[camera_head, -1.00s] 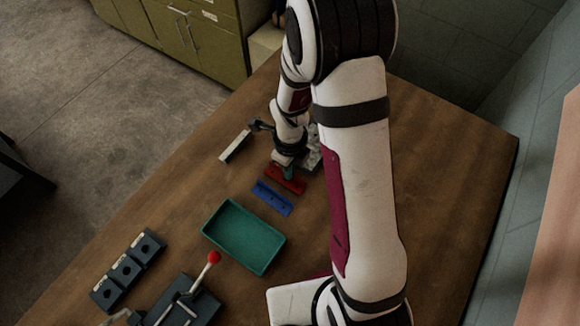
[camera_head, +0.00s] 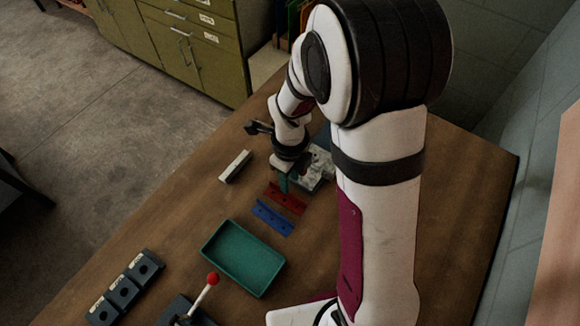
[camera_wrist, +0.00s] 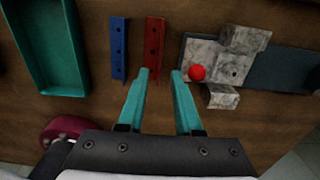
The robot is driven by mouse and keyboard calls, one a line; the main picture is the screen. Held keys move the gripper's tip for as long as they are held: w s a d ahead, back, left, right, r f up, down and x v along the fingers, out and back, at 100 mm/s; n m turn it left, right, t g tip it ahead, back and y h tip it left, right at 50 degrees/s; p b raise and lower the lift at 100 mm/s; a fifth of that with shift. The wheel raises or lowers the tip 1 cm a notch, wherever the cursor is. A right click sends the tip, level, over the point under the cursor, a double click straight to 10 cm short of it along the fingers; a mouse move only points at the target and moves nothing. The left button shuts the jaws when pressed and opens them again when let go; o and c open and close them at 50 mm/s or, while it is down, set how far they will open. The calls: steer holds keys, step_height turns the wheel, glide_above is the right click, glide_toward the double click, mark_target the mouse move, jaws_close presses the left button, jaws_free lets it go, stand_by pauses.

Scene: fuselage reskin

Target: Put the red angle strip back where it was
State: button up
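The red angle strip (camera_head: 286,199) lies flat on the wooden table, beside and roughly parallel to a blue angle strip (camera_head: 272,217). In the wrist view the red strip (camera_wrist: 154,45) lies between the blue strip (camera_wrist: 119,48) and a grey marbled fixture (camera_wrist: 205,55). My gripper (camera_wrist: 160,72) has its two teal fingers spread with nothing held. The near end of the red strip shows between the fingers, closer to the left one. In the head view my gripper (camera_head: 283,184) is just above the red strip's far side; the exact height is unclear.
A green tray (camera_head: 243,258) stands in front of the strips. A pale bar (camera_head: 235,166) lies to their left. A red-knobbed lever (camera_head: 205,292) and dark blocks (camera_head: 124,290) are at the front left. The marbled fixture has a red ball (camera_wrist: 197,73) on it.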

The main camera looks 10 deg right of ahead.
steer(key=s+r+n, duration=0.6)
steer(key=r, duration=0.5)
steer(key=s+r+n+y, duration=0.1)
steer(key=s+r+n, duration=0.2)
steer(key=s+n, duration=1)
steer(key=shift+s+a+r+n+y, duration=0.2)
steer(key=shift+r+n+y, duration=0.2)
steer(key=shift+n, duration=0.8)
